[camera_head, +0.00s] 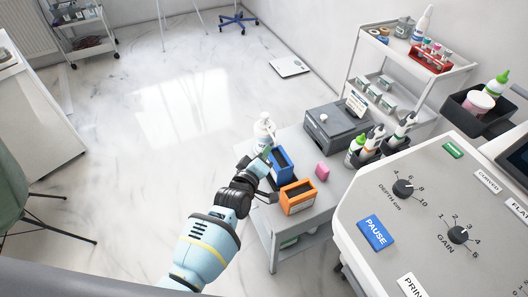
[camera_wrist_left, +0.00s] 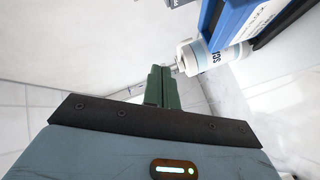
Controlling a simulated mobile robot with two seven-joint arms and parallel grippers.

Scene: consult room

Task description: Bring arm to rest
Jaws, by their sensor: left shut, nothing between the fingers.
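My left arm (camera_head: 205,250) reaches in from the bottom of the head view. Its left gripper (camera_head: 262,166) is at the left edge of the small grey cart (camera_head: 318,215), beside a blue open box (camera_head: 282,165). In the left wrist view the green fingers of the left gripper (camera_wrist_left: 161,86) are together with nothing between them. The blue box (camera_wrist_left: 228,20) is above right of the fingertips, and a white labelled bottle (camera_wrist_left: 218,56) lies just past them in the picture. I cannot tell whether the fingers touch anything. My right gripper is not in view.
A control console (camera_head: 430,215) stands at right, a shelf trolley (camera_head: 400,75) behind. Floor (camera_head: 160,130) at left is clear.

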